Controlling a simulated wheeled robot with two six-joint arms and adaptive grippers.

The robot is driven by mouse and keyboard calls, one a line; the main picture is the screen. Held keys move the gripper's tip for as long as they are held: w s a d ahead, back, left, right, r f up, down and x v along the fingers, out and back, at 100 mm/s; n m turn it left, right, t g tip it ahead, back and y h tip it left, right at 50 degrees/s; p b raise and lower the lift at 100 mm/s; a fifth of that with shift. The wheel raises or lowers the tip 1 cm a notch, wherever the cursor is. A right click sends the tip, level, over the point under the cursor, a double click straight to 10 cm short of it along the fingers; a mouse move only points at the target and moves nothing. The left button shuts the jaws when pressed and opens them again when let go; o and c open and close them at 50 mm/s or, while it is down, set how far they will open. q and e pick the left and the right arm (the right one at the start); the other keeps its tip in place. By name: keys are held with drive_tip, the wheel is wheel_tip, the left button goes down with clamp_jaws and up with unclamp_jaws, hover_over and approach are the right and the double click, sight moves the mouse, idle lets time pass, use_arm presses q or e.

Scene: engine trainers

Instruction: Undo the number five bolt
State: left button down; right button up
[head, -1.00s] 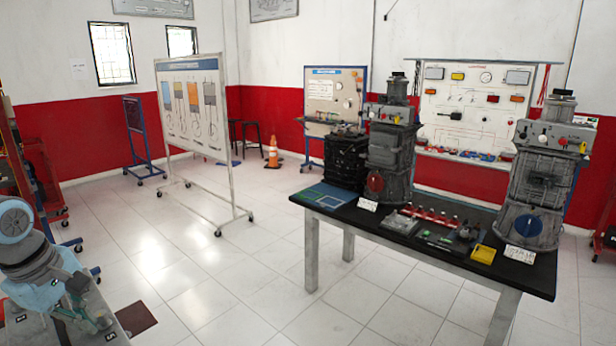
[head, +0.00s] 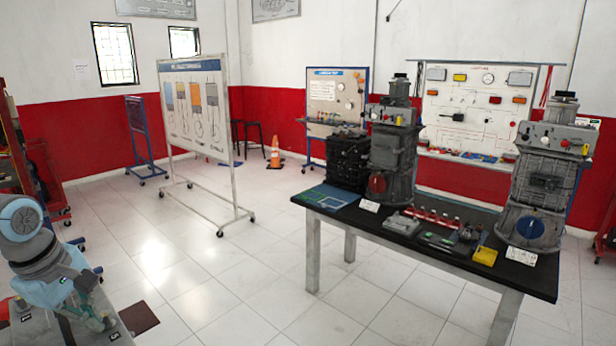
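Two grey engine trainers stand on a black-topped table (head: 345,212): one at the back middle (head: 393,150) with a red round part low on its front, and one at the right end (head: 541,185) with a blue round part. My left gripper (head: 98,318) is at the lower left edge, far from the table across open floor. Its fingers are too unclear to tell whether they are open or shut. My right gripper is out of view.
A dark block (head: 346,160), a yellow tray (head: 484,256) and a red rack (head: 432,216) are on the table. A wheeled whiteboard (head: 200,125) stands left of it, an orange cone (head: 275,155) behind. The tiled floor between is clear.

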sight(95, 339)
use_arm(q)
drive_tip(key=shift+d, duration=0.15)
drive_tip(key=shift+s+f+b, duration=0.1)
drive_tip(key=shift+s+b, duration=0.1)
drive_tip(key=shift+b, duration=0.2)
wheel_tip(95, 339, up, 5)
drive_tip(key=p, duration=0.3)
drive_tip(key=shift+r+p, duration=0.2)
drive_tip(key=shift+p, duration=0.1)
drive_tip(key=shift+s+r, duration=0.1)
drive_tip(key=shift+r, duration=0.3)
